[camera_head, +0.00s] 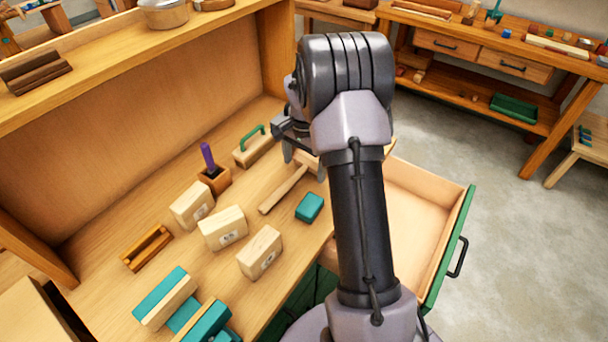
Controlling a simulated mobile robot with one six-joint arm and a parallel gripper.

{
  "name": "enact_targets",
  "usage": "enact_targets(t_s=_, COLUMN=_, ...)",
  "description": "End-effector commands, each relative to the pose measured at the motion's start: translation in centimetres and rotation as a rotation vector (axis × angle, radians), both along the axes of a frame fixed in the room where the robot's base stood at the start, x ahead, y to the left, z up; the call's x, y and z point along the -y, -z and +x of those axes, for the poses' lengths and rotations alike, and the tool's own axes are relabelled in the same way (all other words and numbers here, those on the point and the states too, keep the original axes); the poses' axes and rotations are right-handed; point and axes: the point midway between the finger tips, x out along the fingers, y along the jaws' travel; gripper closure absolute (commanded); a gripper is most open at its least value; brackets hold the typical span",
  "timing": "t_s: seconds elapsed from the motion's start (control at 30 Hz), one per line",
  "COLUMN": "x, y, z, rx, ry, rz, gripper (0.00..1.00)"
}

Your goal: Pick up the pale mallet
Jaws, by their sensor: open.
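The pale mallet (284,190) lies on the wooden bench top, its handle pointing toward the lower left. Its head end, at the upper right, is partly hidden by my gripper and arm. My gripper (303,158) is open and over the head end of the mallet. I cannot tell whether the fingers touch the mallet.
A teal block (310,207) lies right of the handle. A green-handled wooden block (253,146) and a small box with a purple item (214,178) stand left. Several pale blocks (223,228) fill the front. An open drawer (412,217) juts out right.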

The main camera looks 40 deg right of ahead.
Motion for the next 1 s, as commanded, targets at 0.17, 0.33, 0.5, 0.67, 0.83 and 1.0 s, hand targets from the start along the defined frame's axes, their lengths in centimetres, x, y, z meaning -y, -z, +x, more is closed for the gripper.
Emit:
enact_targets(t_s=0.17, x=0.0, y=0.5, z=0.1, rx=0.002, ry=0.001, rz=0.0, gripper=0.0)
enact_targets(t_s=0.33, x=0.0, y=0.5, z=0.0, rx=0.001, ry=0.0, rz=-0.001, gripper=0.24)
enact_targets(t_s=0.5, x=0.0, y=0.5, z=0.0, rx=0.001, ry=0.0, rz=-0.001, gripper=0.57)
enact_targets(t_s=0.67, x=0.0, y=0.4, z=0.1, rx=0.002, ry=0.0, rz=0.0, gripper=0.71)
enact_targets(t_s=0.83, x=0.0, y=0.3, z=0.1, rx=0.002, ry=0.0, rz=-0.001, gripper=0.71)
enact_targets(t_s=1.0, x=0.0, y=-1.4, z=0.1, rx=0.003, ry=-0.001, rz=-0.002, gripper=0.71)
